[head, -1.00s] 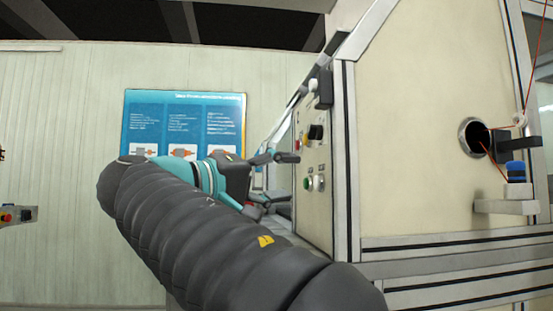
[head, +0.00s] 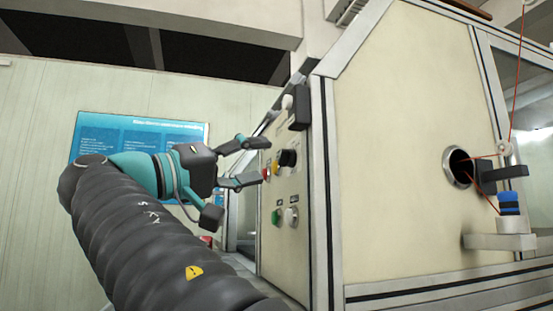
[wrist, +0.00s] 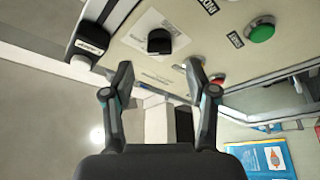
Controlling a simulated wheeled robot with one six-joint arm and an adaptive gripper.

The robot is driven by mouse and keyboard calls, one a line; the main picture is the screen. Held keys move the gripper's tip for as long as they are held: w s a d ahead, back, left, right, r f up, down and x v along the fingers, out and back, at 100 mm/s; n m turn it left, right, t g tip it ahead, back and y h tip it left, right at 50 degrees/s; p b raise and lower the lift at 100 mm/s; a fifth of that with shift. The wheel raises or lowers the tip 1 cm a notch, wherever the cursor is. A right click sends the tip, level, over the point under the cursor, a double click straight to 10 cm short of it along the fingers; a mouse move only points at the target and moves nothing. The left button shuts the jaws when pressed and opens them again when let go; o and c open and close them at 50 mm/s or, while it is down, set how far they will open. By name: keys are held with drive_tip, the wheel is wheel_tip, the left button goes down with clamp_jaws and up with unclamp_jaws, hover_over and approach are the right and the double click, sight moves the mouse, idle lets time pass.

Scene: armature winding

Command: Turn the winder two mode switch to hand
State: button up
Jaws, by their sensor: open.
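The mode switch is a black rotary knob (head: 287,158) on the cream side panel of the winder cabinet. My gripper (head: 264,161) is open and empty in front of the panel, at about the knob's height. In the wrist view its two fingers (wrist: 159,68) stand wide apart, one on either side of the knob's line. The fingers appear apart from the knob.
A green button (head: 276,217) and a white button (head: 292,215) sit below the knob. A red button (wrist: 217,78) is close to one fingertip. A black box (head: 300,108) juts out above the knob. A blue poster (head: 140,130) hangs on the wall behind.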

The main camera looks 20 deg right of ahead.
sight(280, 157)
drive_tip(key=x, duration=0.4)
drive_tip(key=shift+w+d, duration=0.1)
drive_tip(key=shift+d, duration=0.3)
clamp_jaws()
drive_tip(key=shift+r, duration=0.1)
